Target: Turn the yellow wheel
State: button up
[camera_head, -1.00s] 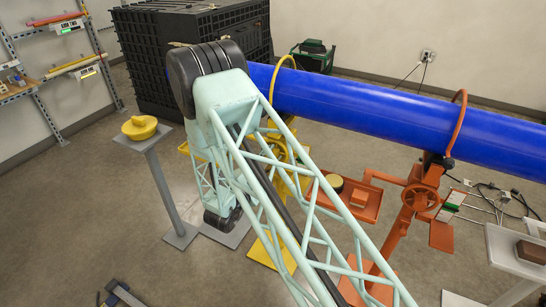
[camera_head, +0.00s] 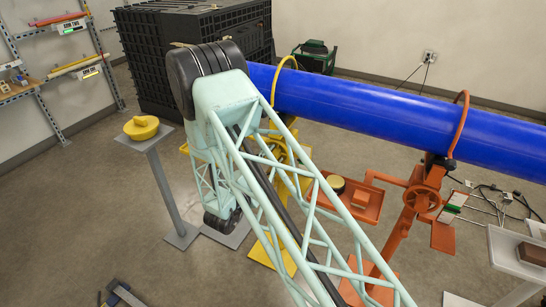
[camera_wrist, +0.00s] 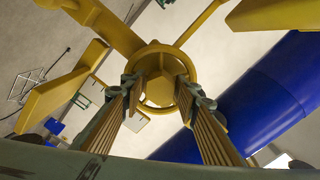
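The yellow wheel (camera_wrist: 159,90), a round rim with a hub at its middle, is near the centre of the wrist view. My gripper (camera_wrist: 162,85) faces it with its two ribbed fingers apart, one on the left and one on the right of the hub. The fingertips reach the wheel's rim area; I cannot tell whether they touch it. In the head view my arm hides most of the wheel and the yellow stand.
A large blue pipe (camera_head: 370,107) crosses behind my arm and shows close by on the right in the wrist view (camera_wrist: 270,90). An orange stand with its own wheel (camera_head: 422,199) is to the right. A pedestal with a yellow piece (camera_head: 141,128) stands left.

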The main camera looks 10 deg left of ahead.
jog(key=v, duration=1.1)
jog(key=shift+s, duration=0.3)
jog(key=shift+w+a+r, duration=0.1)
jog(key=shift+w+a, duration=0.05)
dwell(0.4)
